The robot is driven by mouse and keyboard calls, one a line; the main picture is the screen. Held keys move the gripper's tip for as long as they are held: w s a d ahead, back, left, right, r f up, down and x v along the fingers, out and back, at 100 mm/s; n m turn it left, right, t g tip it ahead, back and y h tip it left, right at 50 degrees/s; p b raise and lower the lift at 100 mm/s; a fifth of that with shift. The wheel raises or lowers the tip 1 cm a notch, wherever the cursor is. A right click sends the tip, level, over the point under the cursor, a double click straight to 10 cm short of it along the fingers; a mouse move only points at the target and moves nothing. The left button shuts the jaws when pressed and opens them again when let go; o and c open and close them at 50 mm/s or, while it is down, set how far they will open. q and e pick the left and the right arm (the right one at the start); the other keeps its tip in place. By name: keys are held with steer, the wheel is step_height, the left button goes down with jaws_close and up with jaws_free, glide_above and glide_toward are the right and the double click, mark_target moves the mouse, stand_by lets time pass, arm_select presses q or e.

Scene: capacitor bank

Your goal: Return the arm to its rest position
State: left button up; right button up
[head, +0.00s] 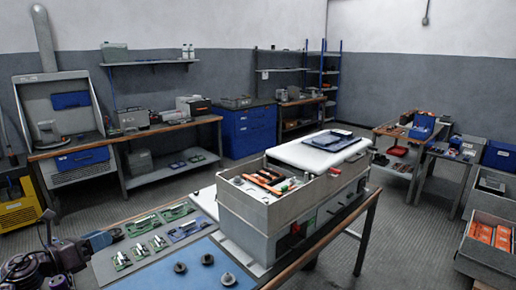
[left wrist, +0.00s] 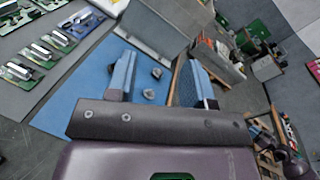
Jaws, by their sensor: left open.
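My left gripper (head: 108,238) is at the lower left of the head view, near the left edge of the grey mat (head: 108,268) with several green circuit boards (head: 140,252). In the left wrist view my left gripper (left wrist: 160,78) shows two blue fingers spread wide apart, with nothing held between them. Beyond the fingers lies the blue mat (left wrist: 75,100) with small dark round parts (left wrist: 157,73) on it. My right gripper is in neither view.
A grey box unit (head: 262,215) holding tools stands on the bench to the right of the blue mat. A white-topped surface (head: 310,155) is behind it. Side benches (head: 125,138) line the back wall.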

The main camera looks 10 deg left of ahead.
arm_select(q)
steer(key=s+d+f+n+y+b, duration=0.1)
steer(key=s+d+f+n+y, duration=0.1)
steer(key=s+d+f+n, duration=0.2)
steer(key=s+d+f+n+g+y+b, duration=0.1)
steer(key=s+d+f+n, duration=0.4)
steer(key=f+n, duration=0.6)
steer(key=s+d+f+n+y+b, duration=0.2)
steer(key=s+d+f+n+y, duration=0.2)
steer(key=n, duration=1.3)
steer(key=shift+s+d+f+g+y, duration=0.1)
steer(key=shift+s+f+y, duration=0.1)
steer(key=shift+f, duration=0.35)
steer(key=shift+s+f+g+y, duration=0.1)
steer(key=shift+s+f+y, duration=0.15)
steer(key=shift+f, duration=0.3)
steer(key=shift+s+d+f+g+y, duration=0.1)
steer(key=shift+s+f+y, duration=0.1)
steer(key=shift+f, duration=0.35)
steer(key=s+d+f+n+g+b, duration=0.2)
steer(key=s+d+f+n, duration=0.2)
steer(key=s, duration=0.7)
step_height(320, 180, down, 5)
steer(key=shift+d+r+g+b, duration=0.2)
steer(key=shift+d+g+b, duration=0.1)
steer(key=shift+d, duration=0.85)
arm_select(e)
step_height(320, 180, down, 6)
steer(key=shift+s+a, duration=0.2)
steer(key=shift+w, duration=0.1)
